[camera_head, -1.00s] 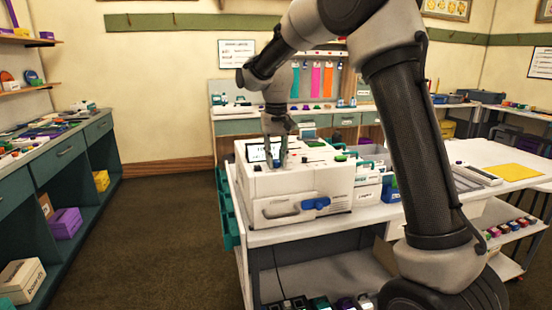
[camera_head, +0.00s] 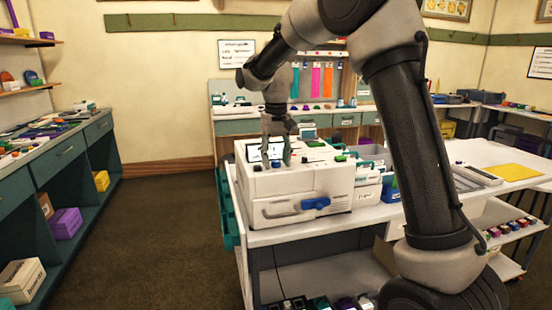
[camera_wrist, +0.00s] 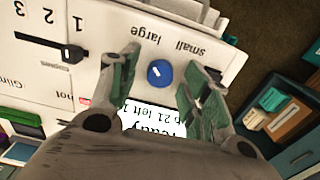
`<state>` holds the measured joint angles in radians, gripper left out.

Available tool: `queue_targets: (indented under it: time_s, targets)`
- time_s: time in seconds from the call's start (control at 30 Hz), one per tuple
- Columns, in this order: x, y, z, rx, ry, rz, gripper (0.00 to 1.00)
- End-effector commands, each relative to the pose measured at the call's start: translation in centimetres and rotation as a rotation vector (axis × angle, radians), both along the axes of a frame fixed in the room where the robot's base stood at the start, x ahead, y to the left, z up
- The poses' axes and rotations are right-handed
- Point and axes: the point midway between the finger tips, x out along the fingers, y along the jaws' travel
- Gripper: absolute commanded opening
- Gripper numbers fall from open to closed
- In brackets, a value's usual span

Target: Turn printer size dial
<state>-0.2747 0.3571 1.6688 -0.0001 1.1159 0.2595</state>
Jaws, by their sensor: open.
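The white printer (camera_head: 300,185) stands on a white table in the head view. Its size dial is a small blue knob (camera_wrist: 159,73) with a white mark in the wrist view, near the printed words "small" and "large". My gripper (camera_head: 277,160) is over the printer's top panel in the head view. In the wrist view my gripper (camera_wrist: 168,75) has its green-padded fingers apart, one on each side of the blue dial, and I see a gap on both sides. The lit screen (camera_wrist: 152,120) is partly covered by my gripper.
A black slider (camera_wrist: 80,54) with numbers beside it lies left of the dial in the wrist view. A blue handle (camera_head: 316,203) is on the printer's front. Bins (camera_head: 368,190) stand right of the printer. The floor on the left is open.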

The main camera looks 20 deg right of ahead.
Motion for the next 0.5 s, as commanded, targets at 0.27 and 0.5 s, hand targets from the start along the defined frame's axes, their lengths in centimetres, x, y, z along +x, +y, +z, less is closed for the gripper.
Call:
queue_targets:
  time_s: [0.27,0.5]
  targets:
    - [0.1,0.0,3.9,0.001,-0.005,0.0,0.48]
    - [0.1,0.0,9.1,0.001,-0.003,0.0,0.48]
